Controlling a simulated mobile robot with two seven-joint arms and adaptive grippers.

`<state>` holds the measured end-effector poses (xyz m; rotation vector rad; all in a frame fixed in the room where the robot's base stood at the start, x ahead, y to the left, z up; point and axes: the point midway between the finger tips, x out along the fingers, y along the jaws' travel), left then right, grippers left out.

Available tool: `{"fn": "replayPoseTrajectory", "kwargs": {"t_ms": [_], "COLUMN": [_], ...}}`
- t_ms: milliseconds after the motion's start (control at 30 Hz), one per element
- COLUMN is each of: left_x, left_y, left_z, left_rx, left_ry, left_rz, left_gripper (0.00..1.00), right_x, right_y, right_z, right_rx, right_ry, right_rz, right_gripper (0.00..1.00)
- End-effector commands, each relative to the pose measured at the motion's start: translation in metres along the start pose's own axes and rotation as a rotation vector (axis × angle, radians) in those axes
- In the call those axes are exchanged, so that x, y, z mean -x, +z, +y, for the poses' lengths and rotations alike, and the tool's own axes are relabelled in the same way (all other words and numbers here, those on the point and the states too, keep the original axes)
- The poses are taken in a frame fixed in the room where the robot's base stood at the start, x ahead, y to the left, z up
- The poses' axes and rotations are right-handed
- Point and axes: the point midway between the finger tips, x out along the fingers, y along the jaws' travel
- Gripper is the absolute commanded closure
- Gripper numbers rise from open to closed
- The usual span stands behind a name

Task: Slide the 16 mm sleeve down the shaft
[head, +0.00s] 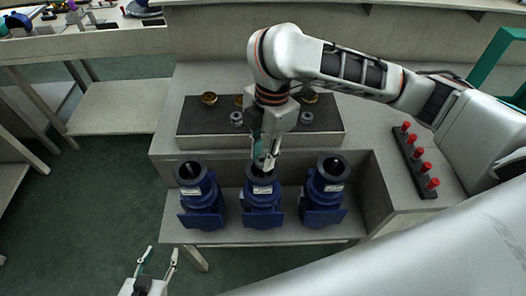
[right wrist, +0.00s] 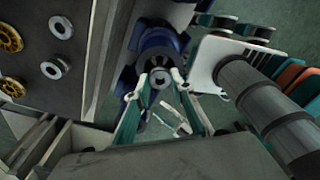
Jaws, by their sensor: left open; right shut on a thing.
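Three blue pumps stand side by side on the low shelf: a left one (head: 201,200), a middle one (head: 263,207) and a right one (head: 324,198). My right gripper (head: 264,163) points down over the dark top opening of the middle pump. In the right wrist view its fingers (right wrist: 161,79) are shut on a small grey ring, the sleeve (right wrist: 160,77), in line with a blue pump (right wrist: 158,42). I cannot tell how far down the shaft the sleeve sits; the fingers hide the shaft. My left gripper (head: 157,262) is open and empty at the bottom left, apart from the pumps.
A dark mat (head: 190,123) behind the pumps holds grey rings (head: 237,118) (head: 307,118) and brass-coloured rings (head: 209,98). A dark rack with several red-topped pegs (head: 421,168) stands at the right. The floor left of the shelf is clear.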

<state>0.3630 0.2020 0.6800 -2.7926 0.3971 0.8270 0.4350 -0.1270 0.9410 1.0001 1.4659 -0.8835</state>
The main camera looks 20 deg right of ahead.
Motion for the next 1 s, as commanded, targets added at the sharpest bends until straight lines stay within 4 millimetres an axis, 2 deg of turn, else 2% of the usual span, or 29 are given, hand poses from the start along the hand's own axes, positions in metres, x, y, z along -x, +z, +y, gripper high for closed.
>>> {"fn": "replayPoseTrajectory", "kwargs": {"t_ms": [367, 400, 467, 500, 833, 1000], "left_x": [0.001, 0.001, 0.001, 0.001, 0.001, 0.001], "left_y": [-0.002, -0.002, -0.002, -0.002, 0.0, -0.001], "left_z": [0.0, 0.0, 0.0, 0.0, -0.001, -0.001], "left_rx": [0.0, 0.0, 0.0, 0.0, -0.003, -0.002], "left_ry": [0.0, 0.0, 0.0, 0.0, 0.0, 0.0], "left_rz": [0.002, 0.002, 0.002, 0.002, -0.002, 0.0], "left_gripper": [0.58, 0.58, 0.58, 0.58, 0.58, 0.58], "right_x": [-0.002, -0.002, -0.002, -0.002, -0.001, 0.01], "right_y": [0.0, 0.0, 0.0, 0.0, 0.0, 0.001], "right_z": [0.0, 0.0, 0.0, 0.0, 0.0, 0.001], "right_rx": [0.0, 0.0, 0.0, 0.0, 0.0, 0.001], "right_ry": [0.0, 0.0, 0.0, 0.0, 0.0, 0.003], "right_rz": [0.0, 0.0, 0.0, 0.0, 0.0, -0.003], "right_gripper": [1.0, 0.75, 0.59, 0.58, 0.58, 0.58]}}
